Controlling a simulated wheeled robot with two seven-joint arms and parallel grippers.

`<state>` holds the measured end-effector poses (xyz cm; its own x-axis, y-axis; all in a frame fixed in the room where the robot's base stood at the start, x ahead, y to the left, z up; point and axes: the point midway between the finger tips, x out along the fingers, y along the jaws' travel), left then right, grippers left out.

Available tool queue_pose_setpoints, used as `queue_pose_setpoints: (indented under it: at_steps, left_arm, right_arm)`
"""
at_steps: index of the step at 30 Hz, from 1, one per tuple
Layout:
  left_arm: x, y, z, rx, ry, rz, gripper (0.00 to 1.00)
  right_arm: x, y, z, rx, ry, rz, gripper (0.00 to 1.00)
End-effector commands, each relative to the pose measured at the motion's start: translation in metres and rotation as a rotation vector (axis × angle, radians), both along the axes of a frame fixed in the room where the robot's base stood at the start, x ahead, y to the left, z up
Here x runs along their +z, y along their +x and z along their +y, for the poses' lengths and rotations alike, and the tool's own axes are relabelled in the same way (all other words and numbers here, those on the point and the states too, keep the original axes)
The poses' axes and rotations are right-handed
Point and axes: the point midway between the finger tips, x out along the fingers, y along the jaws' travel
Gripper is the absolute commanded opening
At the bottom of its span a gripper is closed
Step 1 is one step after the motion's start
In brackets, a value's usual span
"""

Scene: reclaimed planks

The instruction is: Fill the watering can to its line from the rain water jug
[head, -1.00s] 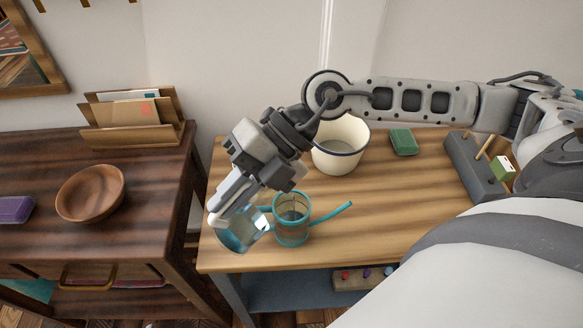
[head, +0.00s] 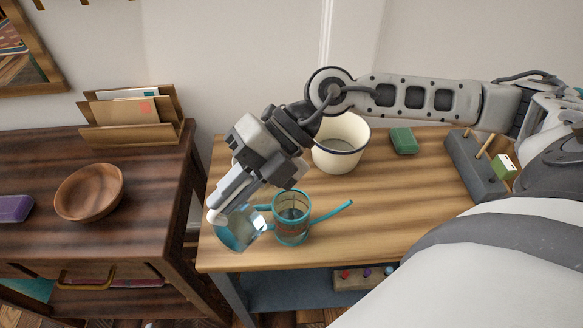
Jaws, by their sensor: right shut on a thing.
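The watering can (head: 291,232) is clear with teal rims and stands upright near the front left of the light wooden table. Its teal spout points right. Liquid shows inside it, but I cannot make out the level against its line. My right gripper (head: 232,208) comes down from above and is shut on the clear jug (head: 240,232), just left of the can. The jug is tilted with its mouth towards the can and holds some bluish water. Part of the jug is hidden by the gripper fingers. My left gripper is not in view.
A cream bucket (head: 328,158) and a green block (head: 403,141) stand behind on the light table (head: 380,215). A grey holder (head: 470,165) is at its right. A dark table (head: 130,225) at left bears a wooden bowl (head: 90,192) and a letter rack (head: 130,132).

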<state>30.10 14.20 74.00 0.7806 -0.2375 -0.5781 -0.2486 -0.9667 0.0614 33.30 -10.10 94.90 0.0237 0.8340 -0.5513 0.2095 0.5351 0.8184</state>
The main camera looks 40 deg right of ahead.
Motion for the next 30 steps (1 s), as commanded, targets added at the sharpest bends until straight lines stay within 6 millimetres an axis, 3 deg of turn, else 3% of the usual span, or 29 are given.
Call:
queue_pose_setpoints:
  at_steps: [30]
  left_arm:
    - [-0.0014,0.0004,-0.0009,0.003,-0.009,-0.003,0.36]
  right_arm:
    - [0.0037,0.0003,-0.0017,-0.001,0.030,-0.003,0.00]
